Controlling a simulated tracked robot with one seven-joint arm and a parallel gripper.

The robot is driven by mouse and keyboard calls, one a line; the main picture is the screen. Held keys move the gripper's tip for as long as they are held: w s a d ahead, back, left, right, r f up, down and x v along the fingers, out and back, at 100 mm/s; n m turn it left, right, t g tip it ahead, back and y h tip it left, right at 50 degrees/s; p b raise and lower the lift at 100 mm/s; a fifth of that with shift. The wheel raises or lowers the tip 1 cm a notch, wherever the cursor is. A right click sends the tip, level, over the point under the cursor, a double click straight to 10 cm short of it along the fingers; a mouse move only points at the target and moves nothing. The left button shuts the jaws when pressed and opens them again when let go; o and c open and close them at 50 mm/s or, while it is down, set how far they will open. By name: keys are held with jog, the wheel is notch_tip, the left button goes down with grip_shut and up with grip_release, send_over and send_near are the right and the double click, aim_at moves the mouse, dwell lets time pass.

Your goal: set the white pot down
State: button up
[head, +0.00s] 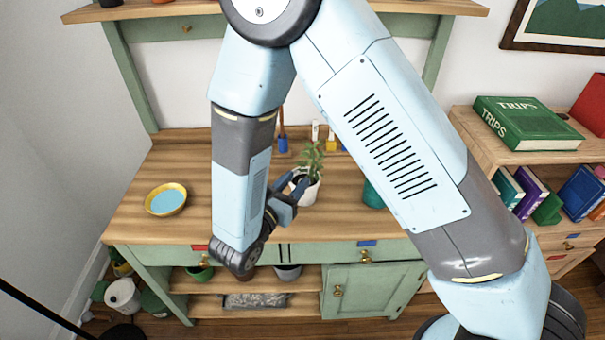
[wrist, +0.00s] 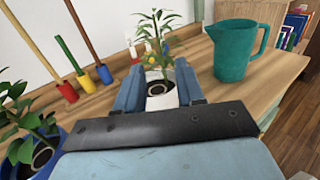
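The white pot (head: 307,191) holds a leafy green plant and is upright over the wooden bench top (head: 340,222). My gripper (head: 296,188) has its blue fingers on either side of the pot. In the wrist view the white pot (wrist: 161,97) sits between the two fingers, which appear to press on its sides. Yellow fruits or flowers show on the plant. I cannot tell whether the pot's base touches the bench or hangs just above it.
A teal jug (wrist: 236,50) stands to the right of the pot. A plant in a blue pot (wrist: 60,135) is at the left of the wrist view. Upright tools in coloured holders (wrist: 85,83) line the back. A yellow bowl (head: 166,199) is on the left; bench between is partly clear.

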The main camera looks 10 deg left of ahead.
jog(key=shift+s+a, duration=0.15)
jog(key=shift+s, duration=0.3)
jog(key=w+d+r+m+g+h, duration=0.25)
jog(key=d+r+m+g, duration=0.45)
jog(key=d, duration=0.5)
jog(key=w+d+r+m+g+h, duration=0.1)
jog(key=d+r+m+g+h, duration=0.2)
jog(key=d+r+m+g, duration=0.65)
jog(key=s+d+r+m+t+y, duration=0.2)
jog(key=s+d+r+m+y, duration=0.3)
jog(key=d+m+y, duration=0.1)
jog(key=s+d+r+m+t+y, duration=0.3)
jog(key=s+d+r+m+y, duration=0.2)
jog(key=d+m, duration=0.4)
jog(key=shift+s+d+r+y, duration=0.15)
jog(key=shift+s+r+y, duration=0.1)
jog(key=shift+r+y, duration=0.1)
